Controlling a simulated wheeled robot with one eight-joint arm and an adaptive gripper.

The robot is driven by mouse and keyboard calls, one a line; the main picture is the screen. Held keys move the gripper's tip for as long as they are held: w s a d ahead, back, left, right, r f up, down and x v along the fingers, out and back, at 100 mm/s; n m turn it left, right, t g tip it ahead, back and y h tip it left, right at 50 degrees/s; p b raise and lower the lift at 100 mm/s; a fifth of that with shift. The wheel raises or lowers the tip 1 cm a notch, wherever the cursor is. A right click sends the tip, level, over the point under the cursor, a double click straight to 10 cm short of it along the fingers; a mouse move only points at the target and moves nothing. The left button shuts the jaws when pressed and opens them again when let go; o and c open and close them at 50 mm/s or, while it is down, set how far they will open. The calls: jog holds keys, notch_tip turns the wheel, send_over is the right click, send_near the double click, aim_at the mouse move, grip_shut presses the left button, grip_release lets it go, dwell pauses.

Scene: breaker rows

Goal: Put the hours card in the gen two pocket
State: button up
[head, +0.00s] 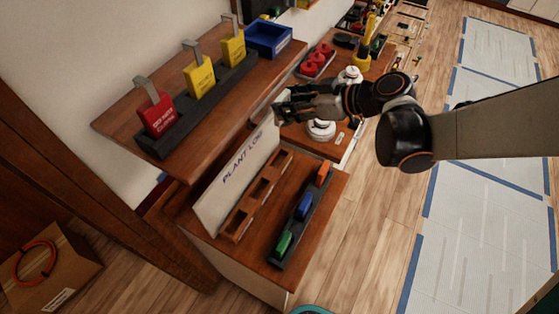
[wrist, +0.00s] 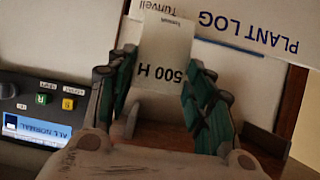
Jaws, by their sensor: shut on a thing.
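A white card (wrist: 161,52) printed "500 H", upside down in the wrist view, sits between my fingers. My gripper (wrist: 158,85) is shut on this hours card. In the head view my gripper (head: 282,107) is beside the top right end of the white PLANT LOG board (head: 238,176). A wooden rack with open pockets (head: 236,230) runs along the foot of that board. No pocket label is readable, so I cannot tell which is gen two. The card is apart from the rack pockets as far as the head view shows.
A dark tray (head: 270,263) with green, blue and orange pieces lies in front of the rack. A shelf behind holds red and yellow tagged blocks (head: 200,76) and a blue bin (head: 269,38). A device with a lit screen (wrist: 36,130) is at left in the wrist view.

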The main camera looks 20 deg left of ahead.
jog(key=f+b, duration=0.4)
jog(key=f, duration=0.2)
jog(key=f+b, duration=0.5)
jog(key=f, duration=0.2)
jog(key=a+f+b, duration=0.1)
jog(key=f+b, duration=0.3)
jog(key=f, duration=0.2)
jog(key=shift+s+f+b, duration=0.3)
jog(key=shift+s, duration=0.1)
jog(key=shift+f, duration=0.2)
jog(key=o, duration=1.1)
jog(key=shift+r, duration=0.1)
jog(key=shift+c, duration=0.2)
jog(key=shift+r, duration=0.1)
jog(key=w+p+v, duration=0.1)
jog(key=p+v, duration=0.2)
jog(key=v, duration=0.9)
jog(key=shift+s, duration=0.35)
